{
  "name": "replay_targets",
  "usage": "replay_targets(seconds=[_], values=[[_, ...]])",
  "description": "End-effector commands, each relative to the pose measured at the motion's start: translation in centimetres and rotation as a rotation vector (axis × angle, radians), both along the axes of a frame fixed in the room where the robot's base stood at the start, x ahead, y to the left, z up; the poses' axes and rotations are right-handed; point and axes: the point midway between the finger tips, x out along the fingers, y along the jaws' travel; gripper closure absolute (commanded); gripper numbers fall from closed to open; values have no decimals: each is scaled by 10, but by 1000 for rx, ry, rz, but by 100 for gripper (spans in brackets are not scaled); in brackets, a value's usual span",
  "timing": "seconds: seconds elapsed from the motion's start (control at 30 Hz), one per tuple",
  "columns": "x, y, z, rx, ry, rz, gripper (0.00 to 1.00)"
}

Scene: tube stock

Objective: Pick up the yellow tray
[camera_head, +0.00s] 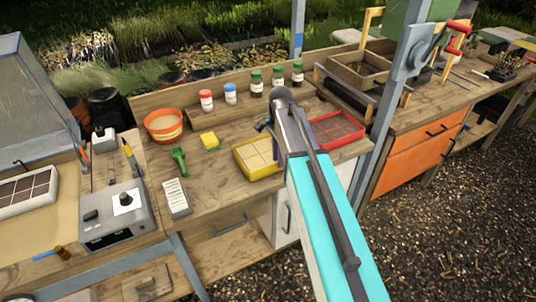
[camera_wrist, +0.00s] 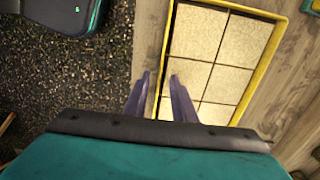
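The yellow tray (camera_head: 262,176) lies on the wooden bench with pale square cells in it. In the wrist view the tray's yellow rim (camera_wrist: 281,58) frames a grid of pale tiles at the right. My gripper (camera_wrist: 160,76) is open, its two purple fingers apart with nothing gripped. In that view its fingertips appear on either side of the tray's near-left rim; I cannot tell how far above it they are. In the head view my arm crosses the tray's right side and hides part of it.
A red tray (camera_head: 337,143) lies right of my arm. A yellow sponge (camera_head: 210,142), green scoop (camera_head: 179,160) and orange pot (camera_head: 164,126) stand to the left. Several small bottles line the back. In the wrist view the bench edge is beside the tray, with gravel beyond.

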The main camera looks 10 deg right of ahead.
Motion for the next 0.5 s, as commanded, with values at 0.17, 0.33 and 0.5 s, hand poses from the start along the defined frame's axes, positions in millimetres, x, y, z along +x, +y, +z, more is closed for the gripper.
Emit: replay_targets(seconds=[0.17, 0.33, 0.5], values=[[0, 0, -7, 0, -1, 0, 76], [0, 1, -7, 0, -1, 1, 76], [0, 1, -7, 0, -1, 1, 76]])
